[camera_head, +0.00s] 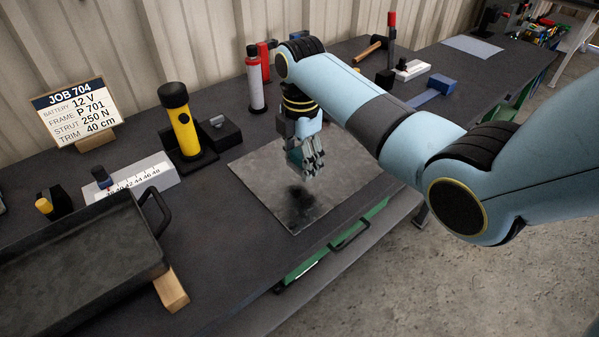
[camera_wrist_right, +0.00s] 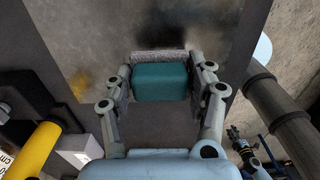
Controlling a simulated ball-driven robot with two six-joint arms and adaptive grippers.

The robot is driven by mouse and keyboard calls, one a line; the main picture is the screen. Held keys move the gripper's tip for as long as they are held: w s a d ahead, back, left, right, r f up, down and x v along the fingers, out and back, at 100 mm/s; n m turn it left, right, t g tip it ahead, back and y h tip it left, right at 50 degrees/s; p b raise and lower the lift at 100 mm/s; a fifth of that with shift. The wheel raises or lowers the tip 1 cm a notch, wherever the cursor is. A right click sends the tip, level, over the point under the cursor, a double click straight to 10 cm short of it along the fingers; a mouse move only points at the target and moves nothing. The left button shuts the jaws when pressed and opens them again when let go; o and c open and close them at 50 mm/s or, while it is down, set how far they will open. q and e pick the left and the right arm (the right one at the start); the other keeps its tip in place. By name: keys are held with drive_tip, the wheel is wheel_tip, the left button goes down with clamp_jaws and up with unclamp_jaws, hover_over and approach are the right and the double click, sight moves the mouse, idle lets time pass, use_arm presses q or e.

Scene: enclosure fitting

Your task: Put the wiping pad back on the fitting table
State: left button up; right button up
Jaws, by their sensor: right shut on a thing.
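My right gripper (camera_head: 309,168) is shut on the wiping pad (camera_wrist_right: 160,83), a teal block with a pale, fuzzy face. In the right wrist view the pad sits between both fingers (camera_wrist_right: 162,88). In the head view the gripper hides most of the pad. The gripper points down over a grey metal plate (camera_head: 262,187) that has a dark smudge on it. I cannot tell whether the pad touches the plate. The plate lies on the dark fitting table (camera_head: 215,225).
A yellow and black cylinder (camera_head: 182,130) stands left of the plate, near a white scale block (camera_head: 130,183). A dark tray (camera_head: 70,255) fills the left front. Bare table lies between tray and plate.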

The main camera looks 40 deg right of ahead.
sight(300, 182)
drive_tip(key=shift+a+f, duration=0.1)
drive_tip(key=shift+f, duration=0.25)
wheel_tip(300, 182, down, 3)
drive_tip(key=shift+r, duration=0.2)
drive_tip(key=shift+f, duration=0.45)
use_arm(q)
drive_tip(key=shift+w, duration=0.45)
drive_tip(key=shift+s+a, duration=0.1)
drive_tip(key=shift+s, duration=0.1)
use_arm(e)
drive_tip(key=o, duration=1.2)
drive_tip(key=shift+f, duration=0.1)
